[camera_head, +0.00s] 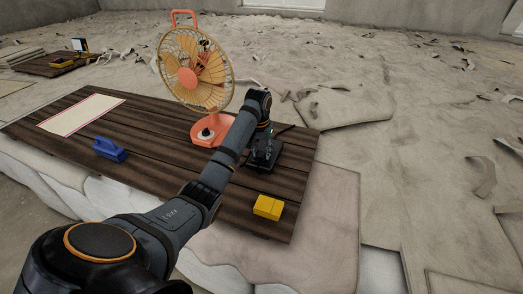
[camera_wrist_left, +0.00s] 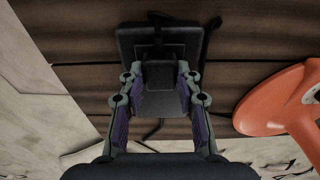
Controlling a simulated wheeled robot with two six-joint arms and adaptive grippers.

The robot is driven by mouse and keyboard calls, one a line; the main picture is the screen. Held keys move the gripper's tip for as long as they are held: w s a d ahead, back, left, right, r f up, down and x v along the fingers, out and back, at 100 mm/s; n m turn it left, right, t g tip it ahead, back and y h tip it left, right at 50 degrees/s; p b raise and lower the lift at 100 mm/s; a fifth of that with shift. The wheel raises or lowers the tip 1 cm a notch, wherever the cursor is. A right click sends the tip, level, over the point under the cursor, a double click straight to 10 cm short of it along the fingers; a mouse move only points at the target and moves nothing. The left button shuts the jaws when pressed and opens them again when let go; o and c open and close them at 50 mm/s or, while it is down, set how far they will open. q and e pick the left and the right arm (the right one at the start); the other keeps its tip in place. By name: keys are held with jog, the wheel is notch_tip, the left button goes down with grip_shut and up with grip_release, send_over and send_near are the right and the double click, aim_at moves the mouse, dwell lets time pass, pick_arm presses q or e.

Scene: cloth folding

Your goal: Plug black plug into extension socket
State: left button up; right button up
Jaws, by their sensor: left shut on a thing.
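My left gripper (camera_wrist_left: 159,82) is shut on the black plug (camera_wrist_left: 158,74), held between its two fingers in the left wrist view. A square black block, apparently the extension socket (camera_wrist_left: 128,42), lies just beyond the plug on the dark planks; the plug overlaps its middle there. Whether the plug is in the socket or only against or above it, I cannot tell. In the head view my left arm reaches to the table's right part, where the dark gripper and socket merge (camera_head: 263,153) and the plug is hard to make out. My right gripper is in neither view.
An orange fan (camera_head: 196,75) stands close left of the gripper on the dark plank table (camera_head: 165,122). A blue object (camera_head: 109,150) and a white sheet (camera_head: 82,113) lie farther left. A yellow block (camera_head: 268,207) sits near the right front edge. Dark cables run near the socket.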

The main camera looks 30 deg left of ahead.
pick_arm(q)
jog(key=o, duration=1.2)
jog(key=shift+f, duration=0.1)
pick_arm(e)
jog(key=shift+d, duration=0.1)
